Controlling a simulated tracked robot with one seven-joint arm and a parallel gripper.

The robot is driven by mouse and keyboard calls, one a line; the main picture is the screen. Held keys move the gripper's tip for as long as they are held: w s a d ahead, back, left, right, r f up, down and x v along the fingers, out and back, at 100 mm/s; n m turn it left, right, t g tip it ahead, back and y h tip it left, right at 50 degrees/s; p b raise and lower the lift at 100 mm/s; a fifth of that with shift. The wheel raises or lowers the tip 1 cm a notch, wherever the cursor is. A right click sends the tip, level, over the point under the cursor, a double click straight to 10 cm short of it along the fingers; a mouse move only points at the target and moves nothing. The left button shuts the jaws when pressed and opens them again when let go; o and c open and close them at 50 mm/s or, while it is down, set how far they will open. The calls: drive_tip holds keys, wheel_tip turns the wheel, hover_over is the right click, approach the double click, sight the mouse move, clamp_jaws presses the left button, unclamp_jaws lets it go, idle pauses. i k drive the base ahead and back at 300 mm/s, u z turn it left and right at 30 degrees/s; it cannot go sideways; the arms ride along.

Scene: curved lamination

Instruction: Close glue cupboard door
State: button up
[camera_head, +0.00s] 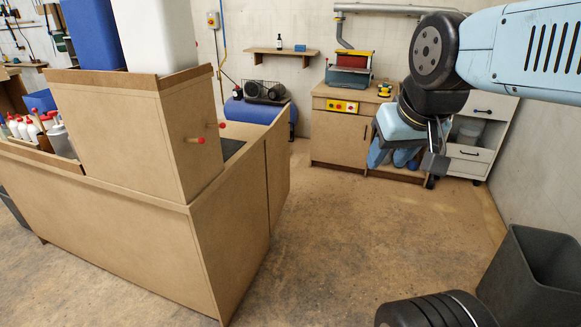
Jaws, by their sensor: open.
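A wooden cabinet (130,235) stands at the left, with glue bottles (35,127) in a tray on its top. At its far right end a separate wooden panel (278,165) stands upright past a vertical gap. It looks like a door seen from outside, but I cannot tell its hinge side or how far it is open. No handle shows on it. My gripper (436,165) hangs in the air at the right, well apart from the cabinet and the panel. It is open, with nothing seen between its fingers.
A sander bench (338,137) and a white drawer unit (475,140) stand at the back. A blue tank (240,105) lies behind the panel. A dark bin (530,275) stands at the lower right. The floor between the cabinet and bin is clear.

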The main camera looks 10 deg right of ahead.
sight(277, 146)
drive_tip(key=z, duration=0.05)
drive_tip(key=k, duration=0.3)
drive_tip(key=u, duration=0.2)
drive_tip(key=i, duration=1.1)
drive_tip(key=z, duration=0.5)
drive_tip(key=i, duration=1.05)
drive_tip(key=z, duration=0.3)
drive_tip(key=i, duration=1.35)
drive_tip(key=u, duration=0.4)
